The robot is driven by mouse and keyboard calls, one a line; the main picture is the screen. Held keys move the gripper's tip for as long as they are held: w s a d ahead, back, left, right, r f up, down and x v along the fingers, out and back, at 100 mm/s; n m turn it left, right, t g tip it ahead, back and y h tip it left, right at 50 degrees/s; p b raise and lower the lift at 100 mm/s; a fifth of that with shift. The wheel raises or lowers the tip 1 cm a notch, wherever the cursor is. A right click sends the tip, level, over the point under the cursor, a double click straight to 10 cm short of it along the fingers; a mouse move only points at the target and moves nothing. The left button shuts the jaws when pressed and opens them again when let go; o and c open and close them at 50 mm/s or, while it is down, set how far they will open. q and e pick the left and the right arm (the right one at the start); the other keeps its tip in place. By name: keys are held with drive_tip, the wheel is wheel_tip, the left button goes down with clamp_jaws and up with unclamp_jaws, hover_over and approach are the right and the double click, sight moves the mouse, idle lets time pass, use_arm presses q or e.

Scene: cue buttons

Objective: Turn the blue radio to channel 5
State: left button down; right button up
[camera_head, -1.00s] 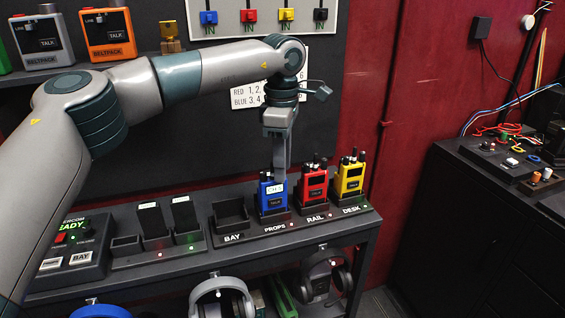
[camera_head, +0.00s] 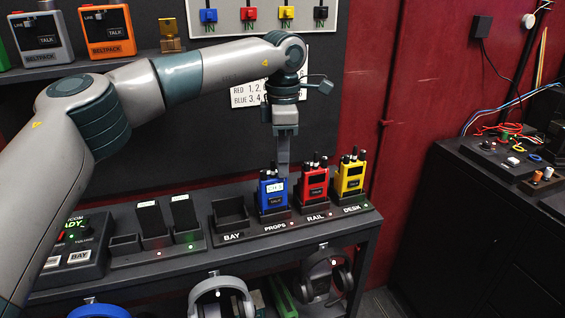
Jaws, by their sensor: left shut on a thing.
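The blue radio (camera_head: 272,194) stands upright in the PROPS slot of the charger rack (camera_head: 300,222), with a small lit screen on its upper front that is too small to read. My left gripper (camera_head: 282,172) comes down from above, its fingers at the top of the blue radio. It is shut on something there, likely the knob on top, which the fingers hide. My right gripper is not in view.
A red radio (camera_head: 314,184) and a yellow radio (camera_head: 351,176) stand close to the right, in the RAIL and DESK slots. The BAY slot (camera_head: 231,215) on the left is empty. A printed sign (camera_head: 246,95) on the wall is partly behind my arm.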

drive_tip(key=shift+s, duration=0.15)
use_arm(q)
drive_tip(key=c, duration=1.8)
unclamp_jaws()
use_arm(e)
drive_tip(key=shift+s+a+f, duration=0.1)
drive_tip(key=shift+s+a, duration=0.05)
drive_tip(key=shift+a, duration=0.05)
use_arm(q)
drive_tip(key=shift+o, duration=0.2)
drive_tip(key=shift+r, duration=0.1)
